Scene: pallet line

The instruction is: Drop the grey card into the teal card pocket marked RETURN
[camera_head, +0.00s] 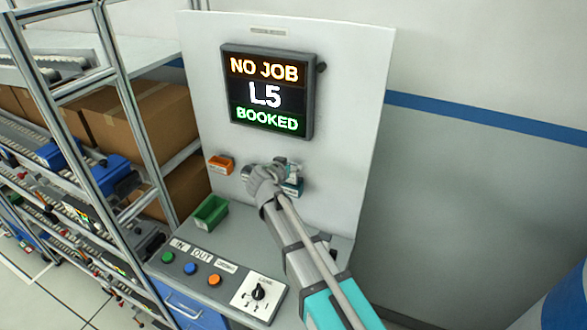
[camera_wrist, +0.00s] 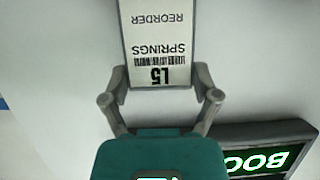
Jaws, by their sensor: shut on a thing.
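My gripper (camera_head: 272,171) is in front of the white panel, below the display. In the wrist view my gripper (camera_wrist: 162,82) is shut on the pale grey card (camera_wrist: 158,40). The card shows upside-down print: L5, a barcode, SPRINGS and REORDER. Its upper end runs out of the picture. The teal card pocket (camera_head: 294,187) is on the panel, right beside and partly behind my gripper in the head view. Its marking cannot be read. I cannot tell whether the card touches the pocket.
An orange pocket (camera_head: 220,164) is on the panel to the left. A green bin (camera_head: 210,212) stands on the console below, near several buttons and a knob (camera_head: 258,291). The display (camera_head: 268,90) reads NO JOB, L5, BOOKED. A shelf rack with boxes (camera_head: 150,115) stands at left.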

